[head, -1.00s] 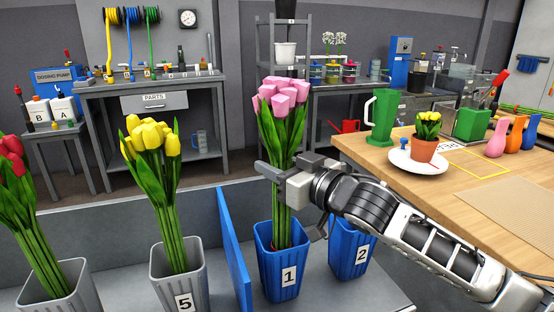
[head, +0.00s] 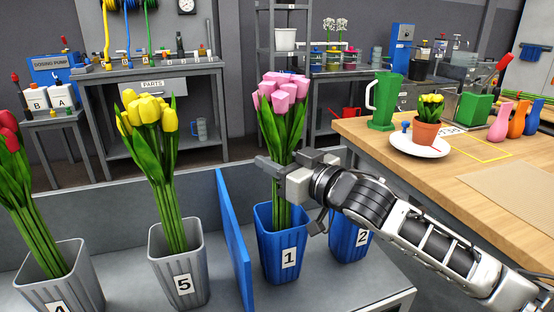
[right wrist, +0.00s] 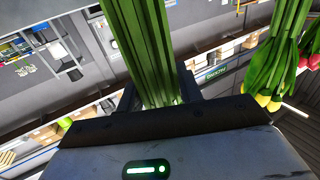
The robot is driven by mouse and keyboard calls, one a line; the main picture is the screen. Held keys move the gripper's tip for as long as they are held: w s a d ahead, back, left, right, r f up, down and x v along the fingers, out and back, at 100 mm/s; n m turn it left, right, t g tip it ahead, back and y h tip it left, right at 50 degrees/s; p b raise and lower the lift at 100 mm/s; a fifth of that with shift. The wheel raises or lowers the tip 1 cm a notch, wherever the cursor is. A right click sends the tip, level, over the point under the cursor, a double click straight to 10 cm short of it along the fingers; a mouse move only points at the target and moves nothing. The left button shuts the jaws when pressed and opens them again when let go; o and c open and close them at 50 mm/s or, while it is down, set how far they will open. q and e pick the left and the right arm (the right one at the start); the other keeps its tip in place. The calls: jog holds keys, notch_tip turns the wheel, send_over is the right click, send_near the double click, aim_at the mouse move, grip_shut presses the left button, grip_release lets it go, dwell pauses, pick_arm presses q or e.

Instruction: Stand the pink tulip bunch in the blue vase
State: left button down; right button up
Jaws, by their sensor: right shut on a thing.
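The pink tulip bunch (head: 279,95) stands nearly upright, its green stems reaching down into the mouth of the tall blue vase marked 1 (head: 281,259). The vase's wall hides the lower stem ends, so I cannot tell whether they touch the bottom. My right gripper (head: 284,170) is shut on the stems above the rim. In the right wrist view the stems (right wrist: 145,50) pass between the two fingers (right wrist: 158,94). A second blue vase marked 2 (head: 349,241) stands just to the right, partly behind my right arm. My left gripper is out of view.
A blue divider (head: 235,245) stands left of vase 1. Beyond it, a grey vase marked 5 (head: 180,262) holds yellow tulips (head: 150,118) and another grey vase (head: 62,275) holds red tulips. The wooden table (head: 450,175) at right carries a potted plant, a green jug and several small vases.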

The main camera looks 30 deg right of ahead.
jog(key=shift+f, duration=0.6)
jog(key=o, duration=1.9)
